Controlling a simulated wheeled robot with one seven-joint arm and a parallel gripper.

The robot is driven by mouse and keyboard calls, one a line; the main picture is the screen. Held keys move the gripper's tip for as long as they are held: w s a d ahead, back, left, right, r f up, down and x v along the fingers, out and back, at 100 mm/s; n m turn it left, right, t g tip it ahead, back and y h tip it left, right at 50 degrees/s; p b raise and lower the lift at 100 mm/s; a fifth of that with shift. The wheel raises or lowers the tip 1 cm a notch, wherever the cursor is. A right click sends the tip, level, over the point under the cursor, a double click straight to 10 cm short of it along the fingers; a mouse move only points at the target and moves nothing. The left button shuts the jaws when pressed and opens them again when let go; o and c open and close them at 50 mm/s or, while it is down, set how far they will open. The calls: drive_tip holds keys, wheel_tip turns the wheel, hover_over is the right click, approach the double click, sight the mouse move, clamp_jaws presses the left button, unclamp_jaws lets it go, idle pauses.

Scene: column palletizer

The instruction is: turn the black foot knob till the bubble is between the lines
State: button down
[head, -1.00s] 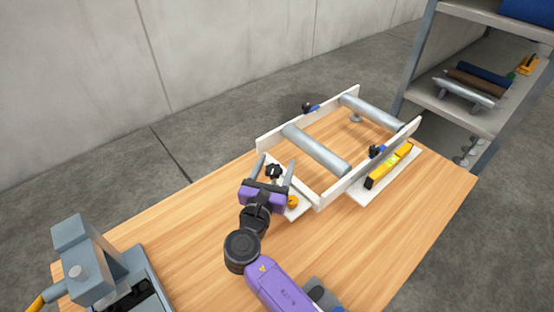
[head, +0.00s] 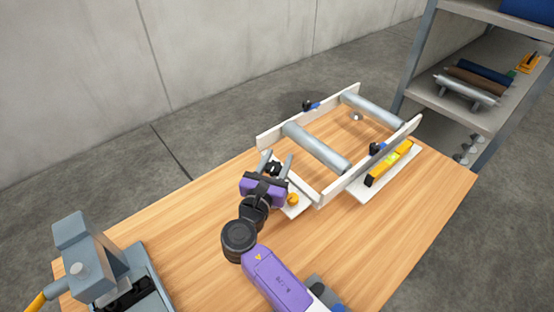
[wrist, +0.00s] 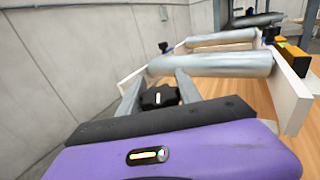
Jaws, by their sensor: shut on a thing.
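The black foot knob (wrist: 160,97) sits between the two fingers of my gripper (wrist: 157,92) in the wrist view. In the head view the knob (head: 272,169) is partly hidden by my purple gripper (head: 275,163). My gripper is shut on the knob at the near left corner of the white roller frame (head: 335,190). A yellow level (head: 392,160) lies on a white plate along the frame's right side. Its vial shows as a bright yellow-green patch, but the bubble and lines are too small to tell.
Two grey rollers (head: 317,148) span the frame. An orange round part (head: 293,199) is on the plate beside my gripper. A grey machine (head: 95,265) stands at the table's left. A shelf (head: 480,110) with rollers is behind right.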

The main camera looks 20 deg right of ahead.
sight(269, 174)
drive_tip(key=shift+s+d+m+g+h+b, duration=0.1)
drive_tip(key=shift+s+m+g+h+b, duration=0.1)
drive_tip(key=shift+m+g+h, duration=0.55)
drive_tip(key=shift+s+d+m+g+h+b, duration=0.1)
drive_tip(key=shift+m+g+h+b, duration=0.05)
drive_tip(key=shift+m+g+h, duration=0.6)
drive_tip(key=c, duration=0.8)
unclamp_jaws()
drive_tip(key=shift+b+v, duration=0.65)
drive_tip(key=shift+v, duration=3.25)
